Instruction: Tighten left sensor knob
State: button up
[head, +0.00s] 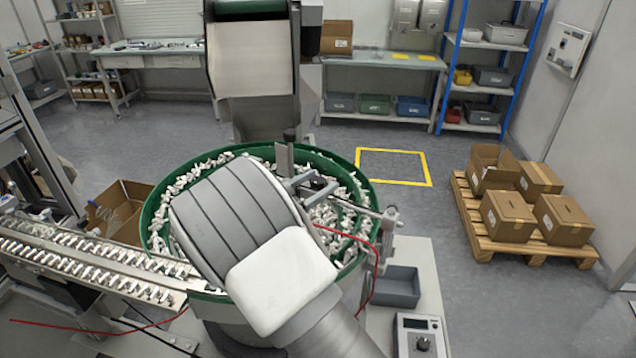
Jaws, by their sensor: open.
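A green-rimmed bowl feeder (152,215) full of small pale caps stands in the middle of the head view. A dark knob-like piece (290,134) tops an upright at the bowl's back edge. I cannot tell which piece is the left sensor knob; it may be hidden. My arm's grey ribbed link and white cover block much of the bowl.
A track (95,262) carrying rows of caps leaves the bowl to the left. A control box (420,336) and a grey bin (400,288) sit at the right of the bench. A red cable hangs beside the bowl. A pallet (520,245) with cartons stands at far right.

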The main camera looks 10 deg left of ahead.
jog(key=b+v, duration=0.3)
jog(key=v, duration=1.4)
